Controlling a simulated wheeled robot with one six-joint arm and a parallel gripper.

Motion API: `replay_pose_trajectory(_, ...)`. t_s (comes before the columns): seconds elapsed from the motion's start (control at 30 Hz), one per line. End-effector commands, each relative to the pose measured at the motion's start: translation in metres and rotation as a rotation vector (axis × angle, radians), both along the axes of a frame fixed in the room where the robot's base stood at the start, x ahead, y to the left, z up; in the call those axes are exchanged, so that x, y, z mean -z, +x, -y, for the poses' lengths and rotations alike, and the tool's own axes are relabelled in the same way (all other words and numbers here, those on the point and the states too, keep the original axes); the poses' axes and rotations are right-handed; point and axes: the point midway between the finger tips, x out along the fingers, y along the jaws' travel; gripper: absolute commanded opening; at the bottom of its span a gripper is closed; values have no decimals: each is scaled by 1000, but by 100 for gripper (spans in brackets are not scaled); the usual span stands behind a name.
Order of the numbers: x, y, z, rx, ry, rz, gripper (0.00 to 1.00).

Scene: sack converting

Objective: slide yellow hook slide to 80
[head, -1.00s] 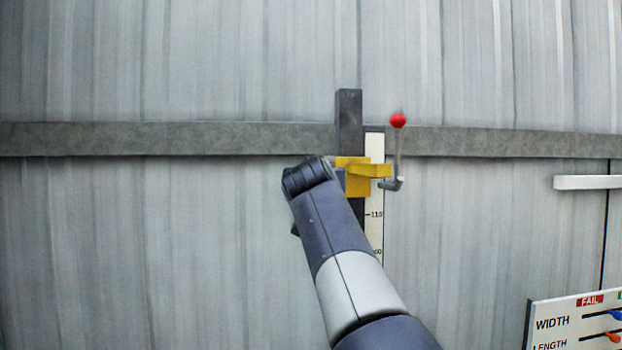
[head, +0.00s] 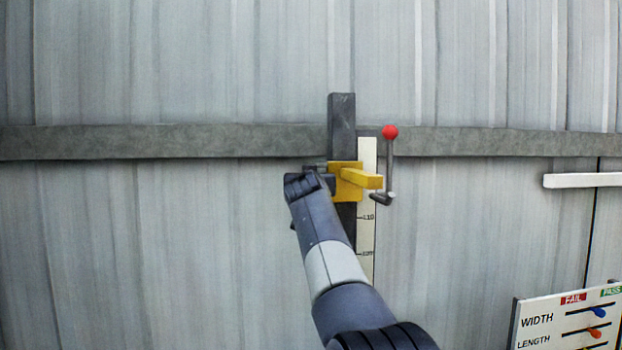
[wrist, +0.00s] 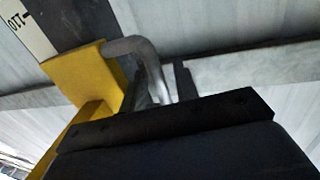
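The yellow hook slide (head: 346,194) sits on a dark upright post (head: 342,112), its yellow arm reaching right across the white scale (head: 367,236). The scale shows a 110 mark just below the slide. My gripper (head: 318,172) is at the slide's left side, its fingers mostly hidden in the head view. In the wrist view the yellow slide (wrist: 80,72) is at left. A grey bent rod (wrist: 135,47) curves from beside it down between my two dark fingers (wrist: 160,82). Whether the fingers press on the rod is unclear.
A crank with a red ball (head: 390,132) stands just right of the slide. A grey rail (head: 180,142) runs across the ribbed wall behind the post. A white bar (head: 582,180) and a WIDTH/LENGTH board (head: 545,321) are at the right. The left side is clear.

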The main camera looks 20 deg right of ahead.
Motion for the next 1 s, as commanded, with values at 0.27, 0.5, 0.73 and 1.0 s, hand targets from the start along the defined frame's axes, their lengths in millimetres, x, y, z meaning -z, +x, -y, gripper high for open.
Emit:
replay_pose_trajectory(0.27, 0, 0, 0, 0, 0, 0, 19)
replay_pose_trajectory(0.5, 0, 0, 0, 0, 0, 0, 0)
replay_pose_trajectory(0.73, 0, 0, 0, 0, 0, 0, 0)
replay_pose_trajectory(1.0, 3, 0, 0, 0, 0, -1, 0)
